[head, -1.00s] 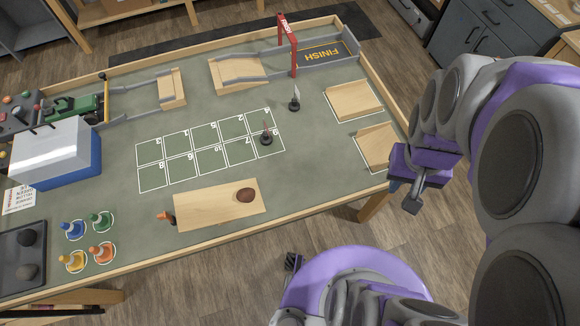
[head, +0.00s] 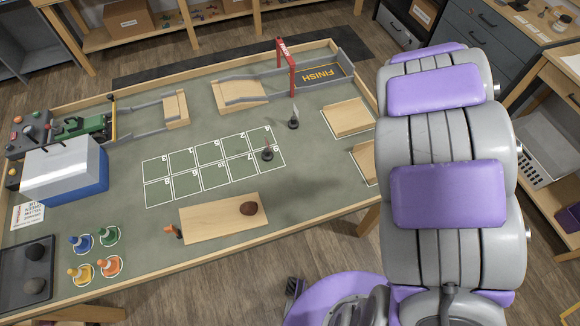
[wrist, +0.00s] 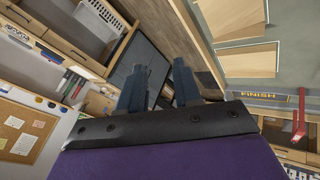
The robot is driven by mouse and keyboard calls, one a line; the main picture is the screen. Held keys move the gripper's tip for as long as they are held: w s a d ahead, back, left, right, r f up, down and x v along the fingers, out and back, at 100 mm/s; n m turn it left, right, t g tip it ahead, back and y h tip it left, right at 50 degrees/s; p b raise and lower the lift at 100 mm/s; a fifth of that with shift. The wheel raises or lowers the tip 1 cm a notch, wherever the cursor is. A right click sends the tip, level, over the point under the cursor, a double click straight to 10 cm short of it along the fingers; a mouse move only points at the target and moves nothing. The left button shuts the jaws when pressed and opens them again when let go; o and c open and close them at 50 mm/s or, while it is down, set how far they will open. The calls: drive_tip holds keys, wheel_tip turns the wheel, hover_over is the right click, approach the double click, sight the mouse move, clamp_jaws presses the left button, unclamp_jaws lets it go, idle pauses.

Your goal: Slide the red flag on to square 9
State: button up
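The red flag (head: 268,146) stands upright on a round black base at the right end of the numbered grid (head: 215,166). Its base is at the line between square 4 and the square below it, whose number is hidden by the base. I cannot tell how much of it is inside that lower square. My gripper (wrist: 158,90) shows in the wrist view with its two fingers apart and nothing between them. It points away from the grid, and the red flag is not in that view.
A white flag on a black base (head: 293,121) stands up and right of the grid. A wooden board (head: 215,222) with a brown lump (head: 249,208) lies below it. The red finish arch (head: 291,70) and wooden ramps are farther back.

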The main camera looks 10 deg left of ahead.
drive_tip(key=w+a+f+n+t+y+p, duration=0.2)
drive_tip(key=w+a+f+n+t, duration=0.15)
drive_tip(key=w+f, duration=0.55)
drive_tip(key=w+a+f+n+t+y+p, duration=0.1)
drive_tip(key=w+a+f+n+y, duration=0.15)
drive_tip(key=a+f+y, duration=0.45)
drive_tip(key=s+a+f+n+y+p, duration=0.1)
drive_tip(key=s+a+f+y, duration=0.15)
drive_tip(key=a, duration=0.55)
drive_tip(key=s+a+f+n+y, duration=0.1)
drive_tip(key=s+a+f, duration=0.3)
drive_tip(key=a, duration=0.4)
drive_tip(key=s+a+r+t+y+p, duration=0.1)
drive_tip(key=s+a+r+t+y, duration=0.1)
drive_tip(key=s+a+y, duration=0.3)
drive_tip(key=s+a, duration=0.3)
drive_tip(key=a, duration=0.3)
drive_tip(key=shift+s+a+r+p, duration=0.25)
drive_tip(key=shift+s+r+p, duration=0.1)
drive_tip(key=shift+s, duration=0.05)
